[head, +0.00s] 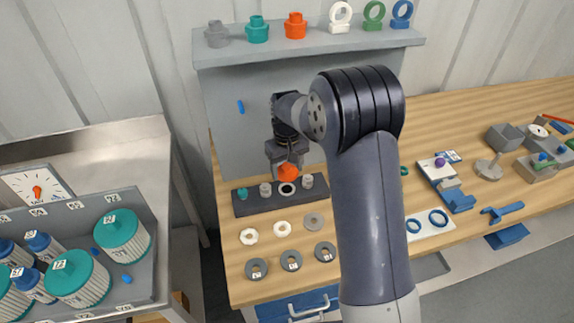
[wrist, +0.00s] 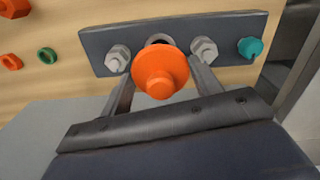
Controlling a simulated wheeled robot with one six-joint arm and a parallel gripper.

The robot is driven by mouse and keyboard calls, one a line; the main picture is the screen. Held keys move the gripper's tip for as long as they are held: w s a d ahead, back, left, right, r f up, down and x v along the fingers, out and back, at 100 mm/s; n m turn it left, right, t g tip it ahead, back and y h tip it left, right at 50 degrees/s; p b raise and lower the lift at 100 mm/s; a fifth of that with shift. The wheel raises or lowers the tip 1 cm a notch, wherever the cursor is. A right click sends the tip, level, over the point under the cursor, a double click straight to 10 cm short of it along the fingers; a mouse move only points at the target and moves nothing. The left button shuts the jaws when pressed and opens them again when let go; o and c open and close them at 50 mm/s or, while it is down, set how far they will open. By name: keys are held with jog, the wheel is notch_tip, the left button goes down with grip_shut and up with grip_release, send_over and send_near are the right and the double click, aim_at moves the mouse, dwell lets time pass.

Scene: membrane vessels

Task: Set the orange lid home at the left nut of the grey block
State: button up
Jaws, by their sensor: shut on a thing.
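My gripper (head: 287,160) is shut on the orange lid (head: 287,172), which it holds above the dark grey block (head: 240,208). In the wrist view the orange lid (wrist: 160,75) sits between the two fingers, and it partly hides a pale ring-like fitting on the block (wrist: 90,42). In the head view the block carries, from left to right, a teal lid (head: 243,194), a grey nut (head: 265,190), the pale ring (head: 287,189) and another grey nut (head: 307,181). The wrist view shows this row reversed. I see a gap between lid and block; its size is unclear.
A shelf (head: 330,44) behind carries grey, teal and orange lids and several upright rings. Loose rings and washers (head: 291,261) lie in front of the block. A tray of teal-capped vessels (head: 140,284) stands at left. Tools and fixtures lie on the bench at right.

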aim_at(287, 165)
jog(key=shift+f+b, duration=1.95)
jog(key=shift+f, duration=1.25)
jog(key=shift+s+f, duration=0.1)
jog(key=shift+f, duration=0.1)
jog(key=o, duration=1.1)
jog(key=shift+s+f, duration=0.1)
jog(key=shift+f, duration=0.05)
jog(key=shift+c, duration=0.2)
notch_tip(287, 165, up, 12)
jog(key=shift+f+b, duration=0.25)
jog(key=shift+b, duration=0.55)
jog(key=shift+w+f+p, duration=0.2)
jog(key=shift+f+p, duration=0.15)
jog(key=shift+f, duration=3)
jog(key=shift+r, duration=0.1)
